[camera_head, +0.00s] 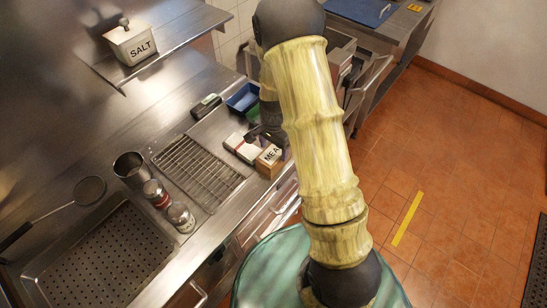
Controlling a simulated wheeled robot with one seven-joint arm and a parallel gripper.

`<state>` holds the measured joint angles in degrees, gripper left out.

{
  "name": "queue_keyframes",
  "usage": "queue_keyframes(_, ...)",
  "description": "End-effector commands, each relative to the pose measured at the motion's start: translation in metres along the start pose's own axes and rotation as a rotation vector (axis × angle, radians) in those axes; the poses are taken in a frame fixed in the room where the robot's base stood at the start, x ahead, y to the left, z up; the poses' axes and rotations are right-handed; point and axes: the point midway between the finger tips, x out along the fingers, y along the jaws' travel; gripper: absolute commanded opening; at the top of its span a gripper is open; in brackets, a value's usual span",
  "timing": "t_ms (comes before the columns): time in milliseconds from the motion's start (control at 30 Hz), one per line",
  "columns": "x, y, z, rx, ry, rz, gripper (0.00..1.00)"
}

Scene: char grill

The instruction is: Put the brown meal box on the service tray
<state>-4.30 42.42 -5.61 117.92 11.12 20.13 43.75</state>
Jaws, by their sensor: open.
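The brown meal box (270,161), with a white top lettered "MEA", stands near the front edge of the steel counter. The rest of its lettering is covered. My gripper (264,138) is dark and sits just above and behind the box, partly hidden by my arm. It is open; I cannot tell whether a finger touches the box. I cannot tell for certain which piece is the service tray; a blue tray (362,10) lies on the far counter at the top.
White-topped boxes (241,146) stand close left of the meal box. A wire rack (197,172), shakers (180,217), a metal cup (130,168) and a perforated pan (100,262) fill the near counter. A blue bin (243,98) is behind.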

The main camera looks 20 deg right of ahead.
Motion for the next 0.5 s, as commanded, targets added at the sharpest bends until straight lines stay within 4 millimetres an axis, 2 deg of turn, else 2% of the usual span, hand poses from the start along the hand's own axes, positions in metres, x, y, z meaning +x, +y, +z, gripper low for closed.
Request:
queue_keyframes(267,0.008,0.001,0.0,0.001,-0.002,0.003,0.67)
queue_keyframes(500,0.034,0.0,0.001,0.0,-0.002,0.003,0.67)
